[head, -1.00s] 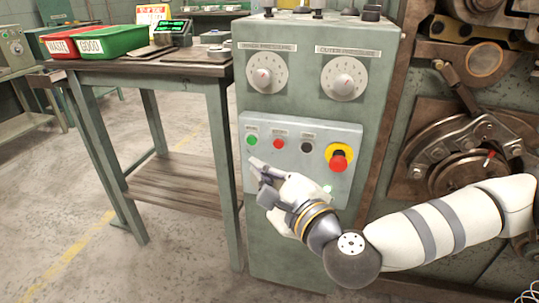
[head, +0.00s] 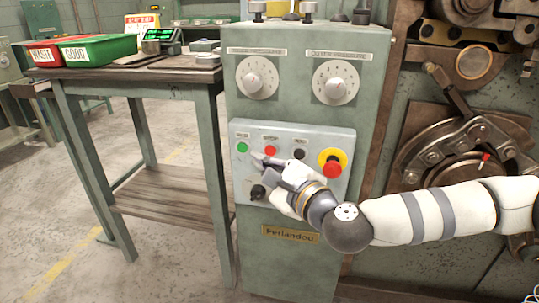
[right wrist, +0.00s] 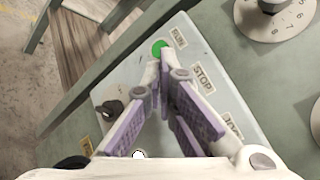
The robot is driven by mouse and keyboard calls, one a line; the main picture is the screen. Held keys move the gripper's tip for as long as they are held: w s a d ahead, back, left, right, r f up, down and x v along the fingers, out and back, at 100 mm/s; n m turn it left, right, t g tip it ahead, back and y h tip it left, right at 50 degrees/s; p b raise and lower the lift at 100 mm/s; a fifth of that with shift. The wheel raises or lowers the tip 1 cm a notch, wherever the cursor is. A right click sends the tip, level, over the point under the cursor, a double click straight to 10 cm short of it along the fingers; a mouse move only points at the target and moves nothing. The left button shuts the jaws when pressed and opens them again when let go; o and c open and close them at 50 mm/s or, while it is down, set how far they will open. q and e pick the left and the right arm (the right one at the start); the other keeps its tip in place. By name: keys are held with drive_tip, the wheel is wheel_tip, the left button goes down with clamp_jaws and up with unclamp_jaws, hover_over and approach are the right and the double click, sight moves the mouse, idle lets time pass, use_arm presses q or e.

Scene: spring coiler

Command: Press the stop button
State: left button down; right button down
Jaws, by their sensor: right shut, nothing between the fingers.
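The control panel (head: 342,140) on the green cabinet carries a row of buttons. The red button (head: 270,150) sits between the green button (head: 243,147) and a black button (head: 299,154). In the right wrist view the STOP label (right wrist: 203,77) shows beside my fingers, but the red button is hidden behind them; the green button (right wrist: 160,47) under the RUN label shows just beyond the tips. My right gripper (head: 257,158) is shut and empty, its tips just below and left of the red button. I cannot tell whether they touch the panel. My left gripper is not in view.
A red emergency knob on a yellow base (head: 332,165) is on the panel's right. A black selector knob (head: 258,192) is below the buttons. Dials (head: 257,79) are above. A workbench (head: 140,75) with bins stands left, and machinery (head: 460,150) is at right.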

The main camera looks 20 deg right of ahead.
drive_tip(key=shift+w+d, duration=0.55)
drive_tip(key=shift+w, duration=0.2)
idle(0.9)
drive_tip(key=shift+w+d+b, duration=0.2)
drive_tip(key=shift+w+b, duration=0.1)
drive_tip(key=shift+w, duration=0.05)
drive_tip(key=shift+w+d, duration=0.25)
drive_tip(key=shift+w, duration=0.1)
idle(0.7)
drive_tip(key=shift+s+a, duration=0.45)
drive_tip(key=shift+s, duration=0.25)
drive_tip(key=s+a, duration=0.1)
drive_tip(key=s, duration=0.1)
drive_tip(key=s+a+p, duration=0.1)
drive_tip(key=s, duration=0.1)
drive_tip(key=shift+a, duration=0.4)
